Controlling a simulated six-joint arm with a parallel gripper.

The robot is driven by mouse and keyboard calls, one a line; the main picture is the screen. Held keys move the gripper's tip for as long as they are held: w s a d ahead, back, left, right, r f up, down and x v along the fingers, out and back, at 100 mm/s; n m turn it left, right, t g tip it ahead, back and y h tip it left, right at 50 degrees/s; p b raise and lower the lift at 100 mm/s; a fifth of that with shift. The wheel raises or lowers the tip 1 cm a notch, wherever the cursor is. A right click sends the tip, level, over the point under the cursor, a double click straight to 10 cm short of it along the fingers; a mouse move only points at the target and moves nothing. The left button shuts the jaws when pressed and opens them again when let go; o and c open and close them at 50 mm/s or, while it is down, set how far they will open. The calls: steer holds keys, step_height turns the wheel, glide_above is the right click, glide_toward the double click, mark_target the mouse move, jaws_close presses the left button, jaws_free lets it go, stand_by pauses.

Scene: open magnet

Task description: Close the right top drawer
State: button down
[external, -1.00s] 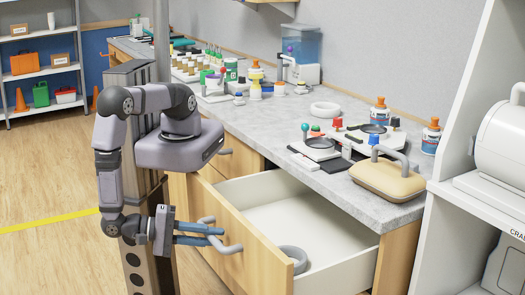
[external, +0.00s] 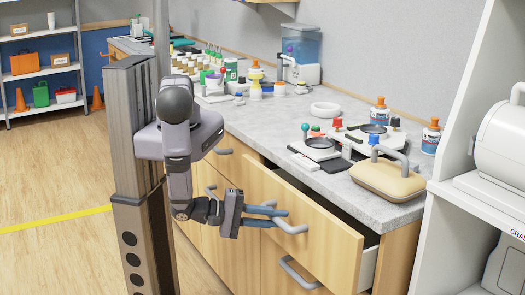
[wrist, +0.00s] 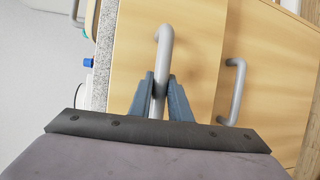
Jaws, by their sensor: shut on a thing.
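The right top drawer (external: 318,230) has a light wood front and stands partly open; a narrow dark gap shows above its front and a white side shows at its right end. Its grey bar handle (external: 291,228) sticks out from the front. My gripper (external: 283,219) is shut on this handle, with its blue-grey fingers on either side of the bar. In the wrist view the fingers (wrist: 160,98) close around the handle (wrist: 163,50). The drawer's inside is mostly hidden.
Another drawer handle (external: 299,273) sits just below. The grey countertop (external: 375,208) above holds a beige case (external: 388,180), bottles and small tools. A white shelf unit (external: 445,215) stands close at the right. The wood floor at left is clear.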

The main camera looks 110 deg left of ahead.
mark_target(293, 212)
steer(key=w+a, duration=0.4)
steer(key=shift+w+a, duration=0.25)
steer(key=shift+a, duration=0.05)
steer(key=shift+w+a+r, duration=0.1)
steer(key=shift+w+a, duration=0.05)
steer(key=c, duration=1.6)
jaws_free()
steer(key=shift+w+a, duration=0.1)
steer(key=shift+w, duration=0.05)
steer(key=shift+c, duration=0.2)
steer(key=shift+s+d, duration=0.35)
steer(key=shift+s, duration=0.2)
steer(key=shift+b+v, duration=0.85)
steer(key=shift+v, duration=2.25)
steer(key=shift+a, duration=0.15)
